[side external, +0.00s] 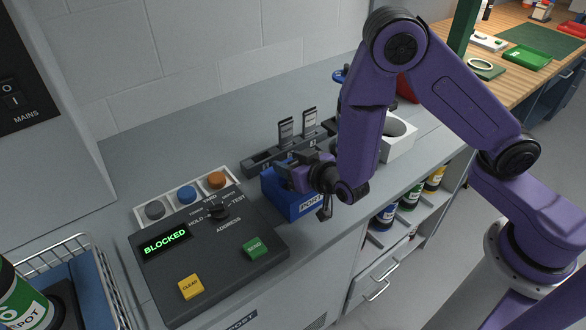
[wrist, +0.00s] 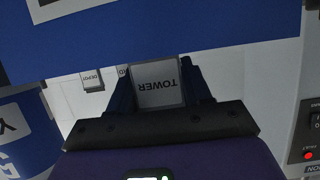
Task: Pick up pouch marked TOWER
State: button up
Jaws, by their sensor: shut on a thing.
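The pouch marked TOWER (wrist: 158,84) shows in the wrist view as a pale grey piece with its lettering upside down. It sits between the two dark fingers of my gripper (wrist: 160,92), which is shut on it. In the side view my gripper (side external: 296,174) is at the blue box (side external: 300,208) lettered on its front. The pouch cannot be made out there, hidden by the gripper and wrist. Two upright labelled pieces (side external: 286,131) stand in the dark rack (side external: 262,165) behind the gripper. A tag reading DEPOT (wrist: 91,80) shows in the wrist view.
A dark console (side external: 205,262) left of the box reads BLOCKED in green. Behind it a white tray (side external: 147,214) holds grey, blue and orange round pieces. A white holder (side external: 399,138) stands right of my arm. A wire basket (side external: 105,275) is at the lower left.

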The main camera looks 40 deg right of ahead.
jog(key=shift+r, duration=0.1)
jog(key=shift+r, duration=0.6)
jog(key=s+d+r, duration=0.5)
jog(key=s+r, duration=0.6)
jog(key=s, duration=0.2)
jog(key=shift+r, duration=0.25)
